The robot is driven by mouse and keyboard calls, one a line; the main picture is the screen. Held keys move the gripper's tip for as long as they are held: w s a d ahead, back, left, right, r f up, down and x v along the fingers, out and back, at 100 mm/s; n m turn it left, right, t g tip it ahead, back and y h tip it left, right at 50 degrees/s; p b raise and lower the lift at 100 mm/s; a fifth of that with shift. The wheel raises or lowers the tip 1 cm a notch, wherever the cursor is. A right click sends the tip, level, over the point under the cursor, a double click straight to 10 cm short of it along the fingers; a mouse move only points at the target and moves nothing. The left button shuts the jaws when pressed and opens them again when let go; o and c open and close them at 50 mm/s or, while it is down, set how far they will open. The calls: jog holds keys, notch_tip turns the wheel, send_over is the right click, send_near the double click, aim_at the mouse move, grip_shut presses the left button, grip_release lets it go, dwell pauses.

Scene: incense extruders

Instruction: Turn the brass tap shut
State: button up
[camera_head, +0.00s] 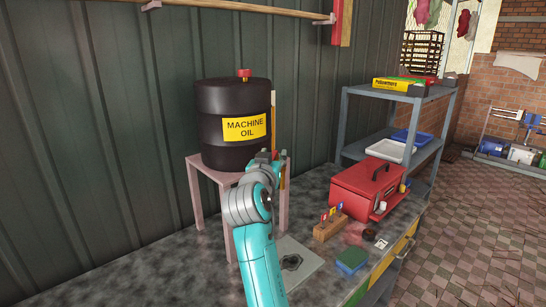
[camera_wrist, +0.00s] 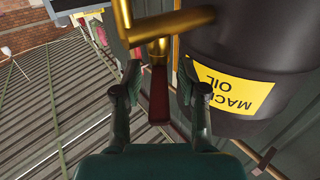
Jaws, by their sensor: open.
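A black drum labelled "MACHINE OIL" (camera_head: 222,105) stands on a pinkish stand (camera_head: 196,180) and also shows upside down in the wrist view (camera_wrist: 270,35). The brass tap (camera_wrist: 175,23) is at the top of the wrist view, with bent pipe and a short body. A dark red lever (camera_wrist: 158,95) extends from the tap body down between my fingers. My gripper (camera_wrist: 160,80) is open, one finger on each side of the lever, with visible gaps. In the head view my gripper (camera_head: 265,157) is at the drum's lower right and largely hides the tap.
A red toolbox (camera_head: 362,186), a wooden block with small coloured flags (camera_head: 330,224) and a green-and-blue block (camera_head: 351,262) are on the bench to the right. A grey plate (camera_head: 297,262) lies beside my arm. A corrugated wall (camera_head: 130,100) is behind the drum.

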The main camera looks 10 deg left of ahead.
jog(key=shift+w, duration=0.25)
grip_shut()
jog(key=shift+a+m+h, duration=0.1)
jog(key=shift+m+h, duration=0.2)
jog(key=shift+h, duration=0.2)
jog(key=m+h, duration=0.1)
jog(key=h, duration=0.1)
jog(key=shift+a+m+g+h, duration=0.25)
jog(key=shift+m+g+h, duration=0.05)
jog(key=shift+m+h, duration=0.1)
jog(key=m+g+h, duration=0.1)
jog(key=h, duration=0.1)
jog(key=m+g+h, duration=0.1)
jog(key=m+h, duration=0.1)
jog(key=m+g+h, duration=0.1)
jog(key=h, duration=0.1)
jog(key=shift+w+a+m, duration=0.2)
jog(key=shift+a+m, duration=0.1)
jog(key=shift+a, duration=0.05)
jog(key=shift+h, duration=0.5)
